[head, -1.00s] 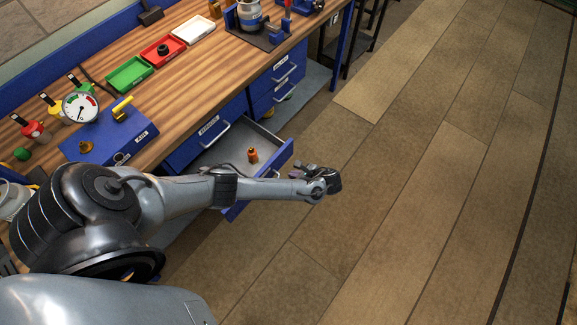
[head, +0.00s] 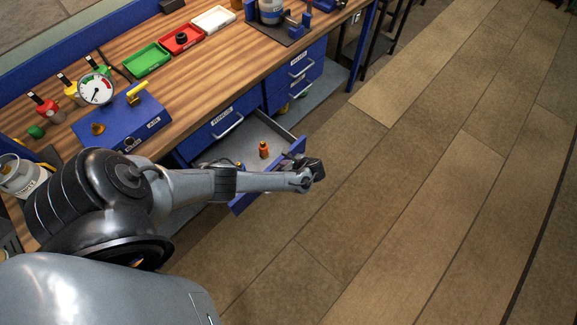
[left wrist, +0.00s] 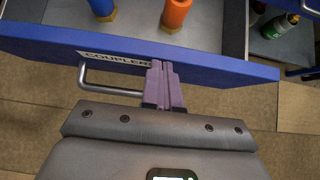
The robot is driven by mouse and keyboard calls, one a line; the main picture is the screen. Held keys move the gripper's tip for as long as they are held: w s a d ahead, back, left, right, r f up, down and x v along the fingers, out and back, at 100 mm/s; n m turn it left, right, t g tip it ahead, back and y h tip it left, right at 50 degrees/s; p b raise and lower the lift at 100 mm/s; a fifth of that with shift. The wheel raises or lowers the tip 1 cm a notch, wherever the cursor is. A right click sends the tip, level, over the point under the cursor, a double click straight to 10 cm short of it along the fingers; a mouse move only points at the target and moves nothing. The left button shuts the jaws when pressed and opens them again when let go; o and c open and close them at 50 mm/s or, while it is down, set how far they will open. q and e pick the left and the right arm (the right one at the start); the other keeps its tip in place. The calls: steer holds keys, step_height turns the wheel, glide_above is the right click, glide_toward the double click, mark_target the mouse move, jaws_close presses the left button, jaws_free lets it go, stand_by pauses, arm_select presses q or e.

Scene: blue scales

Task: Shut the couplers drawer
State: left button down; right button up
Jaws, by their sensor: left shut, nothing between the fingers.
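The couplers drawer stands pulled out under the workbench; its grey inside (head: 262,130) shows in the head view. In the left wrist view its blue front (left wrist: 220,70) spans the top, with a COUPLERS label (left wrist: 108,59) and a metal bar handle (left wrist: 84,82). An orange coupler (head: 264,150) and a blue one (left wrist: 101,8) stand inside. My left gripper (head: 290,158) is shut and empty at the outer face of the front. In the left wrist view its fingertips (left wrist: 160,65) overlap the front just right of the handle; contact cannot be told. My right gripper is not in view.
A closed blue drawer (head: 222,122) sits above the open one, and more drawers (head: 300,70) stand to the right. The bench top (head: 200,75) carries trays and a blue gauge box (head: 120,125). The floor (head: 400,200) to the right is clear.

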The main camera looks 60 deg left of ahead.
arm_select(q)
steer(key=shift+a, duration=0.1)
stand_by(0.3)
steer(key=s+a, duration=0.3)
steer(key=a, duration=0.8)
steer(key=s+a, duration=0.3)
steer(key=a, duration=0.8)
steer(key=shift+s, duration=0.3)
steer(key=shift+d, duration=0.1)
